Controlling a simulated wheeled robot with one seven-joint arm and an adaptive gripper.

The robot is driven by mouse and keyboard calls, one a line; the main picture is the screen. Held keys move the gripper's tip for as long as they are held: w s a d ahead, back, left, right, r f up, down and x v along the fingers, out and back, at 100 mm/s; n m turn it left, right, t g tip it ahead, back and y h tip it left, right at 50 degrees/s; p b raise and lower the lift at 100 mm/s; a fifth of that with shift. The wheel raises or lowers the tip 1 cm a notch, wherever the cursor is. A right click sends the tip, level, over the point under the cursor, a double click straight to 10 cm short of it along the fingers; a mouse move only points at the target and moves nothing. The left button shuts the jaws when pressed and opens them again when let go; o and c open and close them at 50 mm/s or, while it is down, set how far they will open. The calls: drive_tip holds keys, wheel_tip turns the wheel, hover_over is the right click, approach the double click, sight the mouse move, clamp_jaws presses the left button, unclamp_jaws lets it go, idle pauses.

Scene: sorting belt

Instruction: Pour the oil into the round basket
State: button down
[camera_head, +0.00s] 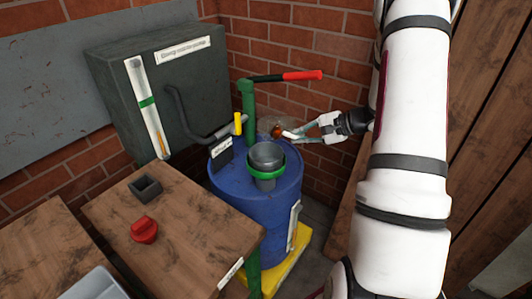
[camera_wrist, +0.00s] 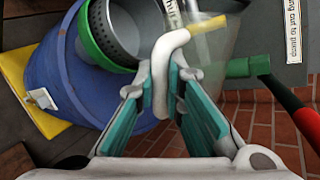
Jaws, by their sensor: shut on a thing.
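My gripper (camera_head: 313,131) is shut on the white handle (camera_wrist: 171,70) of a see-through jug (camera_head: 284,123). In the head view the jug is behind and to the right of the round basket, above the drum's far edge. A small brown patch, perhaps oil, shows at the jug; its level and any flow cannot be told. The round basket (camera_head: 265,156) is a grey cup with a green ring, set upright on the blue drum (camera_head: 230,186). In the wrist view the basket (camera_wrist: 112,30) lies up and left of my fingers, showing perforated walls; the jug is faint there.
A green pump (camera_head: 248,100) with a red-ended lever (camera_head: 303,75) stands behind the basket, close to the jug. A dark bent pipe (camera_head: 187,121) reaches the drum's left. A wooden table (camera_head: 178,226) holds a red knob (camera_head: 144,229). Brick walls close the back.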

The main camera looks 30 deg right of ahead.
sight(289, 134)
drive_tip(key=shift+a+f+n+h, duration=0.15)
drive_tip(key=shift+n+h, duration=0.15)
drive_tip(key=shift+h, duration=0.1)
drive_tip(key=shift+s+a+r+n+t+h+b, duration=0.15)
drive_tip(key=shift+a+r+n+t+h+b, duration=0.4)
drive_tip(key=shift+b, duration=1.35)
drive_tip(key=shift+d+r+n+h+b, duration=0.15)
drive_tip(key=shift+d+n+h+b, duration=0.1)
drive_tip(key=shift+d+b, duration=0.25)
drive_tip(key=shift+a+r+n+t+h+b, duration=0.4)
drive_tip(key=shift+n+h+b, duration=0.15)
drive_tip(key=shift+b, duration=1.9)
drive_tip(key=shift+a+r+n+h+b, duration=0.1)
drive_tip(key=shift+a+n+h+b, duration=0.2)
drive_tip(key=shift+b, duration=1.55)
drive_tip(key=b, duration=0.3)
drive_tip(key=shift+s+a+n+t+h, duration=0.15)
drive_tip(key=shift+n+t+h, duration=0.1)
drive_tip(key=shift+n+t, duration=0.1)
drive_tip(key=b, duration=0.2)
drive_tip(key=a+n+h+b, duration=0.1)
drive_tip(key=b, duration=0.4)
drive_tip(key=shift+s+a+r+n+t+b, duration=0.25)
drive_tip(key=shift+s+n+t+b, duration=0.05)
drive_tip(key=shift+n+t+b, duration=0.1)
drive_tip(key=shift+s+a+r+n+t+h+b, duration=0.25)
drive_tip(key=shift+r+n+h+b, duration=0.35)
drive_tip(key=shift+b, duration=1.25)
